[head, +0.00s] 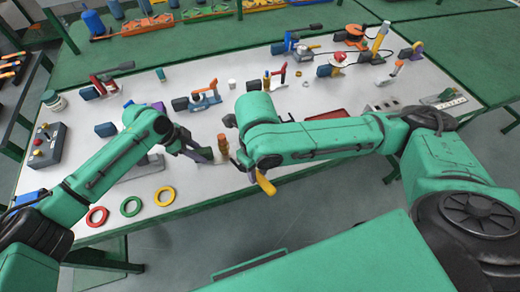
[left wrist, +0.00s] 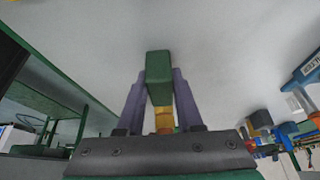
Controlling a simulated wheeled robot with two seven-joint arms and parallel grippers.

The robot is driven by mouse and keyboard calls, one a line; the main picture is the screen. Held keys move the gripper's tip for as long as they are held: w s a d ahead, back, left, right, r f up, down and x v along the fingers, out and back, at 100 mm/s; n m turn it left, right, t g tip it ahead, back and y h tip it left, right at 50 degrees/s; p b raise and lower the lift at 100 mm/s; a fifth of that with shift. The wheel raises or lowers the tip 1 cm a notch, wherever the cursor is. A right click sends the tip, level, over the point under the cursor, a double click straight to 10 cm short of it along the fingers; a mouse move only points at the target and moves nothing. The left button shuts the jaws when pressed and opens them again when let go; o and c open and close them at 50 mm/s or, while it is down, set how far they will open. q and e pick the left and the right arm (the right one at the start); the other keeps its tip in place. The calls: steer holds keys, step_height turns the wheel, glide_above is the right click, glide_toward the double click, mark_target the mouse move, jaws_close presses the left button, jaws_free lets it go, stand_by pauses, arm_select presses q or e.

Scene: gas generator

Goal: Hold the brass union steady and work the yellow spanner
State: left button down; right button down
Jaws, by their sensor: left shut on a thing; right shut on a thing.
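My left gripper (head: 208,154) is over the white table, left of the right gripper. In the head view the union is hard to make out. My right gripper (head: 249,171) is close to the right of the left one and is shut on the yellow spanner (head: 265,184), whose yellow end points down and right. The right arm hides most of this grip.
Red (head: 97,216), green (head: 131,206) and yellow (head: 164,196) rings lie along the table's front edge. A grey control box (head: 47,145) stands at left. Several tools and fittings stand further back. A red tray (head: 327,115) is partly behind my right arm.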

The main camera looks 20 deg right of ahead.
steer(key=shift+w+a+f, duration=0.2)
steer(key=shift+w+f, duration=0.25)
steer(key=shift+w+a+f, duration=0.2)
steer(key=shift+w+f, duration=0.35)
steer(key=shift+w+a+f, duration=0.2)
steer(key=shift+w+f, duration=0.3)
steer(key=shift+f, duration=0.05)
steer(key=shift+w+a, duration=0.3)
steer(key=shift+w, duration=0.5)
steer(key=shift+w+a, duration=0.3)
steer(key=shift+w, duration=0.45)
steer(key=shift+w+a, duration=0.3)
steer(key=shift+w, duration=0.5)
steer(key=shift+a, duration=0.1)
